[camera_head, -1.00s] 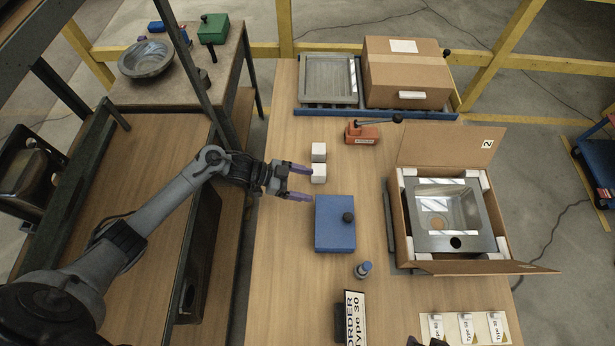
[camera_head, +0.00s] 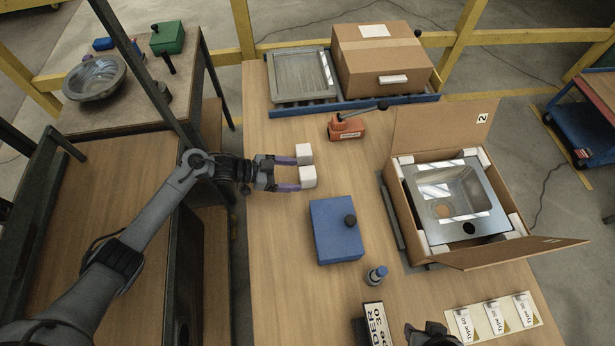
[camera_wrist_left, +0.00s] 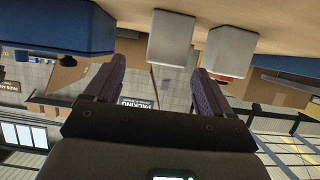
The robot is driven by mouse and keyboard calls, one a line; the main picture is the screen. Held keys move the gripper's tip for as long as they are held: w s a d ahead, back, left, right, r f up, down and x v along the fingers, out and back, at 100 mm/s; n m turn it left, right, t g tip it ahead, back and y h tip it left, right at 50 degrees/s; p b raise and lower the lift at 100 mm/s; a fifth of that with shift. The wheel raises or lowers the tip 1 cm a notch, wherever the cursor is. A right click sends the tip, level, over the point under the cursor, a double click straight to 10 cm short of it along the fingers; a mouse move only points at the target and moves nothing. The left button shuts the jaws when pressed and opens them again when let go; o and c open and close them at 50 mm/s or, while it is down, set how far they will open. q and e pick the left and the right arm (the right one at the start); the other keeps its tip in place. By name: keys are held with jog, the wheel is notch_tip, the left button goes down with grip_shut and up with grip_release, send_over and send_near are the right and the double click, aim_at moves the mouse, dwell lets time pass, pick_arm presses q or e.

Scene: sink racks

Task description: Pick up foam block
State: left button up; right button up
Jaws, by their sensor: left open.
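Two white foam blocks stand close together on the wooden table in the head view, a far one (camera_head: 304,154) and a near one (camera_head: 308,177). My left gripper (camera_head: 297,174) is open and empty at their left side. Its far finger points at the far block, and the gap between the fingers faces the near block. In the left wrist view, the near block (camera_wrist_left: 171,37) shows beyond the gap between the fingers (camera_wrist_left: 157,66), and the far block (camera_wrist_left: 217,52) lies beyond the right finger. Contact cannot be told. A dark part of my right gripper (camera_head: 430,336) shows at the bottom edge.
A blue box (camera_head: 336,232) with a black knob lies just nearer than the blocks. An orange tool (camera_head: 346,128) lies behind them. An open carton (camera_head: 445,140) with a sink stands right. A cardboard box (camera_head: 383,62) and a grey tray (camera_head: 302,76) are at the back.

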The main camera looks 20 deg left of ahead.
aim_at(305, 173)
pick_arm(q)
jog(key=shift+w+b+x, duration=0.15)
jog(key=shift+b+x, duration=0.1)
jog(key=shift+x, duration=1.05)
jog(key=shift+w+b+x, duration=0.15)
jog(key=shift+b+x, duration=0.05)
jog(key=shift+x, duration=1.1)
jog(key=shift+a, duration=0.25)
jog(key=shift+c, duration=0.2)
jog(key=c, duration=1)
